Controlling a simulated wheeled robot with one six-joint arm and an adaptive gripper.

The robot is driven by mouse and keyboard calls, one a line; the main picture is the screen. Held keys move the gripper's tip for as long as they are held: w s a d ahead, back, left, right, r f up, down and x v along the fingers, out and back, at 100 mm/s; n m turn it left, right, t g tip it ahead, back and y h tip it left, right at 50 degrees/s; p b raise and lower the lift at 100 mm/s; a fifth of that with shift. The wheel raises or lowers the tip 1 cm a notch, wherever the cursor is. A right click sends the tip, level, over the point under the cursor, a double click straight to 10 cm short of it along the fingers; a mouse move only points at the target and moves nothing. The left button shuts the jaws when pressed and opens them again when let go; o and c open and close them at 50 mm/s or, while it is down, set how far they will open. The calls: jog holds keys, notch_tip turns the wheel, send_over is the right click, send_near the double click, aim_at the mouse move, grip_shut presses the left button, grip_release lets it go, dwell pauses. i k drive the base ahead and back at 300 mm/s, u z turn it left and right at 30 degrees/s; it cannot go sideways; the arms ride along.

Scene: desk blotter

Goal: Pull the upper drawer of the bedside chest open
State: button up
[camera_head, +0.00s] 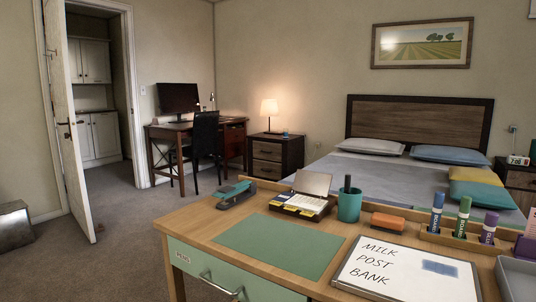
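A dark wood bedside chest (292,155) stands across the room, between the computer desk and the bed. Its upper drawer (267,151) has a lighter front and looks shut. A lower drawer (267,170) sits beneath it, also seemingly shut. The handles are too small to make out clearly. A second bedside chest (522,181) is partly in view at the right edge, beyond the bed. My gripper is not in view.
A lit lamp (269,108) stands on the chest. A chair (205,138) is left of it.

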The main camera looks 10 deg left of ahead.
aim_at(272, 152)
jog(key=u, duration=1.95)
jog(key=i, duration=4.35)
jog(key=z, duration=2.5)
jog(key=i, duration=3.2)
